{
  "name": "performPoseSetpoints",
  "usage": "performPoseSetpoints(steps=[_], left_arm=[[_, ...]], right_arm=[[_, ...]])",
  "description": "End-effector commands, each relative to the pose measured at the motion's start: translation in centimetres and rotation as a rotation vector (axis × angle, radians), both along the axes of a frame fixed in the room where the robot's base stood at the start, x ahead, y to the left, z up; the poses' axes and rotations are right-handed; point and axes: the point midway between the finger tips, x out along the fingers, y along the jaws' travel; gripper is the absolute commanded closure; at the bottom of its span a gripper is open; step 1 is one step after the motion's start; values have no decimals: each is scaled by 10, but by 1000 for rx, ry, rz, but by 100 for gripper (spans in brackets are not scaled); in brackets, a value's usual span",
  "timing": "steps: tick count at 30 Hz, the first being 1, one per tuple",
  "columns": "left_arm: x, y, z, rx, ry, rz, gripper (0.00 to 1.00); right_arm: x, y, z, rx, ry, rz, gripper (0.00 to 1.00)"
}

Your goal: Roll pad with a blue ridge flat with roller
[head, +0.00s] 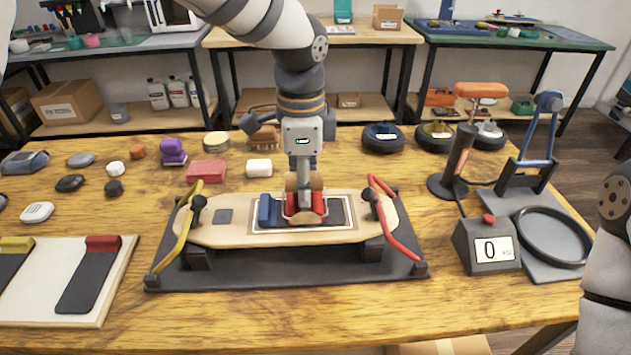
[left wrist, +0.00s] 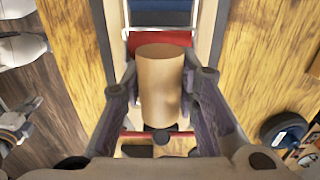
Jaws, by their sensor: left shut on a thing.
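The pad with a blue ridge (head: 269,210) lies on the wooden board (head: 220,235) at the middle of the table. Its ridge stands up at the left end, and its dark part (head: 336,211) reaches to the right. My left gripper (head: 304,198) points down over the pad, shut on the tan handle of the roller (left wrist: 161,85). The roller's red drum (left wrist: 160,41) shows beyond the handle in the left wrist view, with blue past it. The drum is low at the pad, just right of the ridge; whether it touches is hard to tell. My right gripper is out of view.
The board sits in a dark stand (head: 300,275) with a yellow lever (head: 178,225) and a red lever (head: 397,230). A tray (head: 120,290) with other ridged pads lies at left. Small objects fill the back left.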

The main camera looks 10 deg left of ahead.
Motion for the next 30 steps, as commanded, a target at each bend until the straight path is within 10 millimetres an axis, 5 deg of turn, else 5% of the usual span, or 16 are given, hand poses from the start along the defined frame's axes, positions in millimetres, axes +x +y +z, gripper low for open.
performPoseSetpoints(steps=[8, 30], left_arm=[[-2, 9, -3, 0, 1, -2, 94], [14, -41, -1, 0, 2, -2, 94]], right_arm=[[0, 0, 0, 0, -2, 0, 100], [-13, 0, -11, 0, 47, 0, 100]])
